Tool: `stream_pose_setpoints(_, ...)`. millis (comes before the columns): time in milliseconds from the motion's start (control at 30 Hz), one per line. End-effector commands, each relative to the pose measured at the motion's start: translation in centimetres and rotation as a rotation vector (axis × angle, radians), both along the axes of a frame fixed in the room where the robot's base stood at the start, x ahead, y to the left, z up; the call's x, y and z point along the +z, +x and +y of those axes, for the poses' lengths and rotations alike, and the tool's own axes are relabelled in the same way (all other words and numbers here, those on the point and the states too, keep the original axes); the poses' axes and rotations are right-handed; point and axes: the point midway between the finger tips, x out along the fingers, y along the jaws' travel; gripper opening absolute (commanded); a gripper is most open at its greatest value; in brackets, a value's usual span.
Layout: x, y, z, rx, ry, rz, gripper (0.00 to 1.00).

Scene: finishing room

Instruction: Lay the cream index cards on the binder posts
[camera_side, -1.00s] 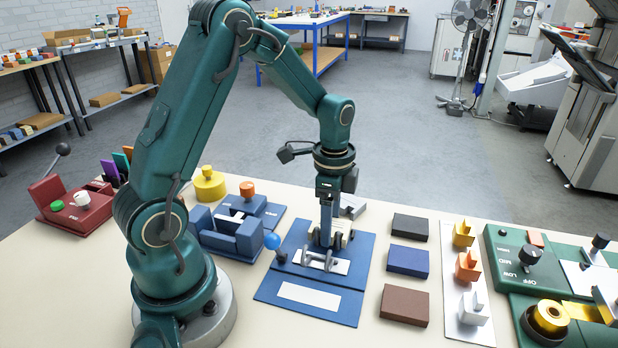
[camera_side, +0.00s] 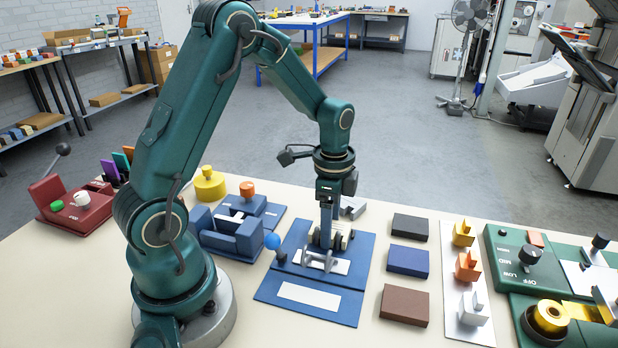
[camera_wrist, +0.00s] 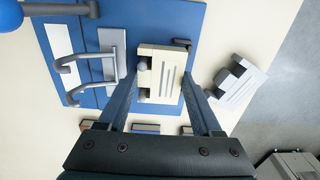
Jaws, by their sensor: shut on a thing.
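In the wrist view the cream index cards (camera_wrist: 172,56) are a thick small stack with dark slots, held between my two fingers. My gripper (camera_side: 329,240) is shut on them, low over the blue binder board (camera_side: 340,305). In the side view the fingers hide most of the cards. The metal binder posts (camera_wrist: 88,62) are two curved grey arches on a pale plate, left of the cards in the wrist view and apart from them there. In the side view the posts (camera_side: 318,259) stand just in front of my fingers. Whether the cards touch the board is unclear.
A grey slotted holder (camera_wrist: 237,83) stands close to the board. A blue ball-topped lever (camera_side: 272,241) rises at the board's left edge. Black, blue and brown blocks (camera_side: 405,304) lie to the right. A blue clamp-like fixture (camera_side: 235,238) stands to the left.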

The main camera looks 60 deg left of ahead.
Motion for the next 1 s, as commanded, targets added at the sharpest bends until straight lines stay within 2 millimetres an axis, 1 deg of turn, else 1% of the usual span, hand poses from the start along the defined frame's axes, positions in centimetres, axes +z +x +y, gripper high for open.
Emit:
stream_pose_setpoints(300, -0.7, 0.0, 0.0, 0.000, 0.000, 0.001, 0.17)
stream_pose_setpoints(333, -0.7, 0.0, 0.0, 0.000, -0.001, 0.001, 0.70)
stream_pose_setpoints(367, -0.7, 0.0, 0.0, 0.000, -0.001, 0.001, 0.79)
stream_pose_setpoints(700, -0.5, 0.0, 0.0, 0.000, 0.000, 0.000, 0.79)
stream_pose_setpoints(1000, 1.7, 0.1, 0.0, 0.000, 0.001, -0.002, 0.79)
